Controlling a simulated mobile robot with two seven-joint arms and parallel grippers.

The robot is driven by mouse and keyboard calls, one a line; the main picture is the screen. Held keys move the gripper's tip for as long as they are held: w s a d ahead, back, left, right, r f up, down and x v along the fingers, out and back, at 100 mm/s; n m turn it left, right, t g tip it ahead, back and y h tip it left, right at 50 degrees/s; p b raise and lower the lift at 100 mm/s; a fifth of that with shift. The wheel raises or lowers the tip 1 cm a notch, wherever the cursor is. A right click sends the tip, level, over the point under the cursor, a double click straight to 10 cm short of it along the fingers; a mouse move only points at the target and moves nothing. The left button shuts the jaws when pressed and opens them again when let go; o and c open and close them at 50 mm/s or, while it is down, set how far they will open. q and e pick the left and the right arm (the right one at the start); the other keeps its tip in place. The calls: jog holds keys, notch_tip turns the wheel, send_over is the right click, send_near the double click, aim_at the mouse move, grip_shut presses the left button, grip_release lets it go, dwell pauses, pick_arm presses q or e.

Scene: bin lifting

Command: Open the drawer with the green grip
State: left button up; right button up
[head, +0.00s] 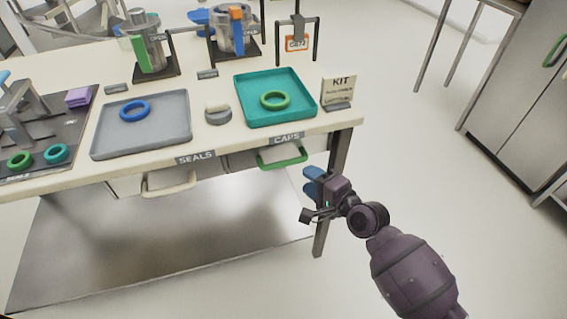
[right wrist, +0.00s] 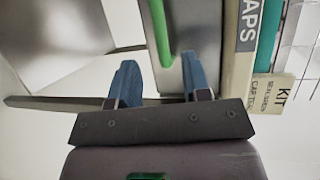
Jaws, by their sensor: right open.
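The drawer (head: 240,160) with the green grip (head: 283,162) sits under the table edge below the CAPS label, and its front looks shut. My right gripper (head: 308,181) is open, with blue fingers, just right of and below the grip's right end in the head view. In the right wrist view the green grip (right wrist: 157,30) runs down the picture, in line with the gap between my two open fingers (right wrist: 159,72). The fingers look empty. I cannot tell how far they are from the grip. My left gripper is not in view.
A drawer with a cream grip (head: 169,182) is left of it, under the SEALS label. A table leg (head: 334,190) stands close beside my right gripper. On the table are a teal tray (head: 301,91), a grey tray (head: 170,140) and a KIT card (head: 338,90).

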aim_at(287, 165)
jog(key=b+x, duration=0.2)
jog(key=x, duration=0.7)
jog(key=shift+w+a+f, duration=0.1)
jog(key=shift+a+f, duration=0.1)
jog(key=shift+w+a+r, duration=0.1)
jog(key=shift+w+a, duration=0.05)
jog(key=shift+w, duration=0.1)
jog(key=shift+c, duration=0.2)
grip_shut()
